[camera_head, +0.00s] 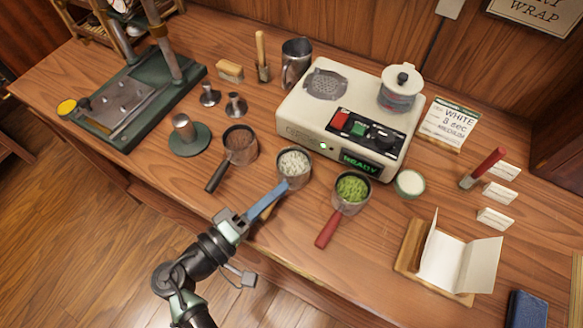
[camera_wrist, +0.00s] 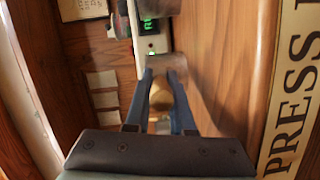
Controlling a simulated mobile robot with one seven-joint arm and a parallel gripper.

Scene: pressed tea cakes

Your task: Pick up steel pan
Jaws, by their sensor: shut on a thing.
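A small round steel pan (camera_head: 294,167) with pale white pieces in it is at the middle of the counter, in front of the cream machine. My gripper (camera_head: 280,188) reaches it from the front, its blue fingers shut on the pan's handle. In the wrist view my gripper (camera_wrist: 163,80) has a finger on each side of the brown handle (camera_wrist: 162,98), and the pan's metal side (camera_wrist: 168,64) shows just beyond the tips. The pan looks about level; I cannot tell whether it touches the counter.
A pan of brown leaf (camera_head: 240,145) is close on the left, and a red-handled pan of green leaf (camera_head: 351,190) close on the right. The cream machine (camera_head: 300,118) stands behind, its display reading READY. A white cup (camera_head: 409,183) and wooden book stand (camera_head: 410,247) are further right.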

